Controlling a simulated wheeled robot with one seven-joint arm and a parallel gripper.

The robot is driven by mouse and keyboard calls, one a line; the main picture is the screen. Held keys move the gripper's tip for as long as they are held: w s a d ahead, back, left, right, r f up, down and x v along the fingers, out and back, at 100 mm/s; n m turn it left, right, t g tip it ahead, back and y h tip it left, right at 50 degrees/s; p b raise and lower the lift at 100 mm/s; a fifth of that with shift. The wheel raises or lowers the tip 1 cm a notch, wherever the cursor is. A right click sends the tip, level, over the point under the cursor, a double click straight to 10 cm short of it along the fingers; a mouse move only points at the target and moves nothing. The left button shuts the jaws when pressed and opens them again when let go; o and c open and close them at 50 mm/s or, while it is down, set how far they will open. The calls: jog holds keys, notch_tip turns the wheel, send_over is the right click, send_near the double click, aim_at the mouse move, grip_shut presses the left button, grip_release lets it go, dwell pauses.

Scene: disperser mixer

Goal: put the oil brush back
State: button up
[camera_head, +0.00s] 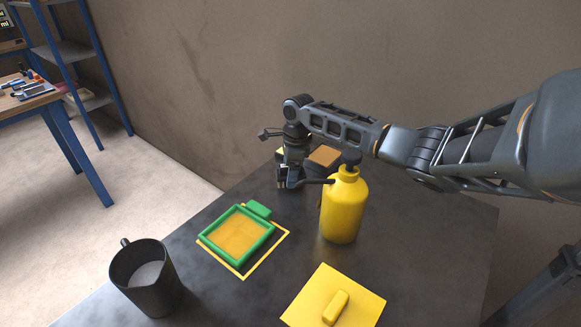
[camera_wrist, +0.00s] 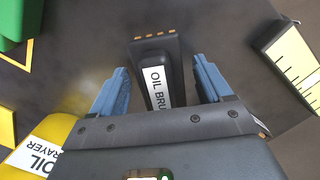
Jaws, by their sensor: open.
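The oil brush (camera_wrist: 158,78) is a dark block with a white label reading "OIL BRU" and a row of orange marks at its far end. In the wrist view it lies between the two blue fingers of my gripper (camera_wrist: 160,68), which are open, with a gap on each side. Its near end is hidden by my gripper. In the head view my gripper (camera_head: 287,183) points down, low over the far part of the dark table (camera_head: 205,290). I cannot make out the brush clearly there.
The yellow oil sprayer (camera_head: 342,212) stands close by my gripper. A green-framed tray (camera_head: 213,223) sits within a yellow outline. A yellow lid (camera_head: 365,306) lies in front, and a dark cup (camera_head: 150,285) stands at left. A brown block (camera_head: 325,155) is behind my gripper.

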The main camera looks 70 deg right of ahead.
jog(key=r, duration=0.8)
jog(key=s+r+b, duration=0.1)
jog(key=r, duration=0.3)
jog(key=shift+s+d+r, duration=0.1)
jog(key=shift+d, duration=0.3)
